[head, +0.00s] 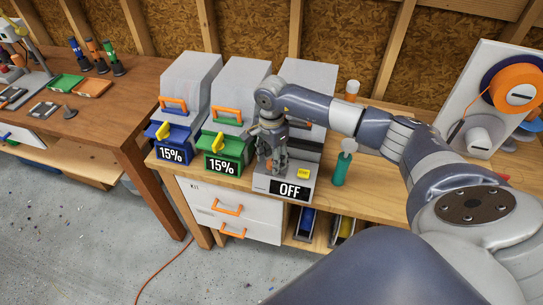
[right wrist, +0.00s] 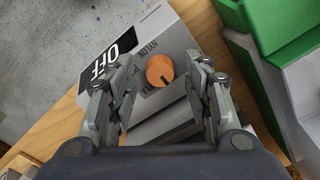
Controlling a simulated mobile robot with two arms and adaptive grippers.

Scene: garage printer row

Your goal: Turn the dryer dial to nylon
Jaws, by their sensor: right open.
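The dryer (head: 297,197) is a light grey box on the wooden bench, with a display reading OFF and a yellow piece on top. In the right wrist view its display (right wrist: 112,56) also reads OFF. The orange dial (right wrist: 160,71) has a dark pointer mark and small lettering around it, partly hidden by the fingers. My right gripper (head: 272,163) is over the dryer, pointing down. In the right wrist view its fingers (right wrist: 163,68) are open, on either side of the dial with gaps. My left gripper is not in view.
Blue (head: 171,140) and green (head: 219,150) units reading 15% stand left of the dryer. A teal bottle (head: 341,168) stands close on its right. An orange spool (head: 515,88) is on a white stand at the right. Drawers (head: 230,208) are below the bench.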

